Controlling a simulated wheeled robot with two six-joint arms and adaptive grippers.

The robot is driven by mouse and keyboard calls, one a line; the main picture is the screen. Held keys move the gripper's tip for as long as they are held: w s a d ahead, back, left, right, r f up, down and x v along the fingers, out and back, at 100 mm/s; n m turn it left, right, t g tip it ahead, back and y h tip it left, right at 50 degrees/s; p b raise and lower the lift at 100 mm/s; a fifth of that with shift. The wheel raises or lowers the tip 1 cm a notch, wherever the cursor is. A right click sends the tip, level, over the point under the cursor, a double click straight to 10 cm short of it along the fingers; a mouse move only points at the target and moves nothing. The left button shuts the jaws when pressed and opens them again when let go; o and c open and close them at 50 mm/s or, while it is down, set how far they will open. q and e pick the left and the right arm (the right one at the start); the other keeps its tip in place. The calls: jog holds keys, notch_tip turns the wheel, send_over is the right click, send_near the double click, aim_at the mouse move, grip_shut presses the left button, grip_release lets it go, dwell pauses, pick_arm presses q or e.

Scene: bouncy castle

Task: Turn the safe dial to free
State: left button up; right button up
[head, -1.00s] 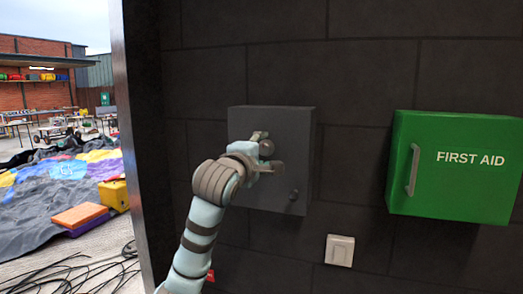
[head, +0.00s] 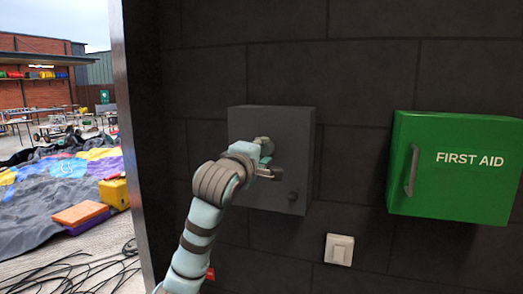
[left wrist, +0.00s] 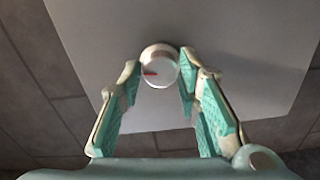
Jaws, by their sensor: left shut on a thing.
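The safe (head: 297,130) is a dark grey box on the black block wall, with its door shut. Its dial (left wrist: 159,66) is a small round pale knob with a red mark toward the left in the left wrist view. My left gripper (head: 268,160) is at the safe's front, its fingertips on either side of the dial, shut on it. In the head view the gripper mostly hides the dial and any lettering around it. My right gripper is in neither view.
A green first aid box (head: 455,185) hangs to the right. A white switch (head: 339,250) is below. A door frame edge (head: 140,150) stands left, with cables (head: 80,275) on the ground outside.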

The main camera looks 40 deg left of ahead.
pick_arm(q)
jog(key=m+p, duration=0.2)
jog(key=m, duration=0.2)
jog(key=shift+r, duration=0.1)
jog(key=m+p, duration=0.3)
jog(key=m, duration=0.1)
jog(key=m+p, duration=0.3)
jog(key=m, duration=0.1)
jog(key=shift+p, duration=0.4)
jog(key=shift+c, duration=0.2)
jog(key=shift+m+p, duration=1.65)
jog(key=shift+m, duration=0.55)
jog(key=o, duration=1.2)
